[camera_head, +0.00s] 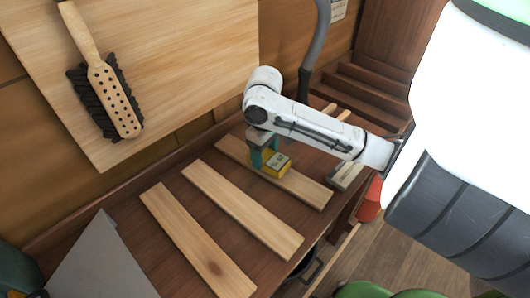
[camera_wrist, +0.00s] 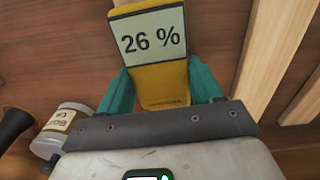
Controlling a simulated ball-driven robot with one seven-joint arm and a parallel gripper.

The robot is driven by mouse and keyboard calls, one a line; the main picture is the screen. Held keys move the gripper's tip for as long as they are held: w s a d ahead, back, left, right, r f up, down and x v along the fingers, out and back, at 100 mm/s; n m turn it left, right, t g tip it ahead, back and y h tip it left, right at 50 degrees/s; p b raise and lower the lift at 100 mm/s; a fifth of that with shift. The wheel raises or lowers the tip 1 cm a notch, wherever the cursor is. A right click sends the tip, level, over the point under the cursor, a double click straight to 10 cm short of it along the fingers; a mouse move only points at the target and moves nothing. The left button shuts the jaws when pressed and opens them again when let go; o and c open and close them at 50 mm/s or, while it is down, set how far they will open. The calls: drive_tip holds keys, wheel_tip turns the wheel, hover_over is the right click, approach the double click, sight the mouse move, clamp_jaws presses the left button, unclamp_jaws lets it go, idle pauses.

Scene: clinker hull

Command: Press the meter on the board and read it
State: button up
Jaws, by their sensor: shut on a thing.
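The meter (camera_wrist: 153,38) is a yellow block with a pale screen that reads "26 %" in the wrist view. My gripper (camera_wrist: 160,92) has teal fingers, one on each side of the meter, and is shut on it. In the head view the yellow meter (camera_head: 278,166) is at or just above a light wooden board (camera_head: 305,188) on the dark bench, held by my gripper (camera_head: 262,158). Whether its underside touches the board is hidden. Two more light boards, the middle one (camera_head: 242,207) and the left one (camera_head: 195,240), lie roughly parallel to its left.
A perforated brush (camera_head: 110,90) hangs on the wooden panel at the upper left. A grey metal sheet (camera_head: 100,262) is at the lower left. A labelled jar (camera_wrist: 66,122) stands near my gripper in the wrist view. A red container (camera_head: 369,202) is beyond the bench's right edge.

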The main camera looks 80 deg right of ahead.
drive_tip(key=shift+f+b, duration=0.3)
drive_tip(key=shift+f, duration=0.2)
idle(1.8)
wheel_tip(320, 180, up, 8)
drive_tip(key=p, duration=0.7)
drive_tip(key=shift+r, duration=0.15)
idle(1.1)
